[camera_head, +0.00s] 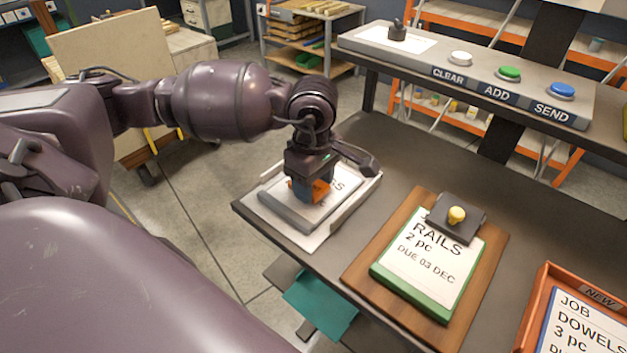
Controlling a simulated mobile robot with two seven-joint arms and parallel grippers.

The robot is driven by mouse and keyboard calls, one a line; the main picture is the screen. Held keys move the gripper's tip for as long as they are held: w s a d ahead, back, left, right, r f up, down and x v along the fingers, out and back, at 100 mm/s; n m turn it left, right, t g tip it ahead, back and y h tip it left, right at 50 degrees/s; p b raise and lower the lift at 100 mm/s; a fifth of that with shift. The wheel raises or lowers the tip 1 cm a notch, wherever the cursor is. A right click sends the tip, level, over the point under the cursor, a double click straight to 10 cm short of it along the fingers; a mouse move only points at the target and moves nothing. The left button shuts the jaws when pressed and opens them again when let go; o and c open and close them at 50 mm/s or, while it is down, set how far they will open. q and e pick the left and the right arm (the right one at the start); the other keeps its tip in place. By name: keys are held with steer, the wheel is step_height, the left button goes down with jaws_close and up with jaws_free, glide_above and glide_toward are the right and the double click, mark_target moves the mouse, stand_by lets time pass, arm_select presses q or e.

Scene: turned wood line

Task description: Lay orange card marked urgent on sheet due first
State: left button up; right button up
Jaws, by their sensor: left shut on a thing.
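My left gripper (312,190) points down at the far left of the bench, shut on the orange card (321,190). Only part of the card shows, and no marking on it can be read. Below it lies a grey board with a white sheet (338,178) in a pale tray; the gripper hides most of its writing. I cannot tell whether the card touches the sheet. The rails sheet (430,262), reading 2 pc and due 03 Dec, lies on a green-edged board. The dowels sheet (583,330) is cut off, its due date unreadable. My right gripper is not in view.
The rails board rests on a brown wooden board (365,268) under a dark clip with a yellow knob (457,215). The dowels sheet sits in an orange tray (537,303) marked NEW. A raised shelf (430,62) behind carries CLEAR, ADD and SEND buttons.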

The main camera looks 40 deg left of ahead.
mark_target(314, 186)
arm_select(q)
steer(key=shift+f, duration=0.2)
steer(key=o, duration=0.9)
step_height(314, 186, up, 12)
steer(key=shift+r, duration=0.2)
stand_by(0.3)
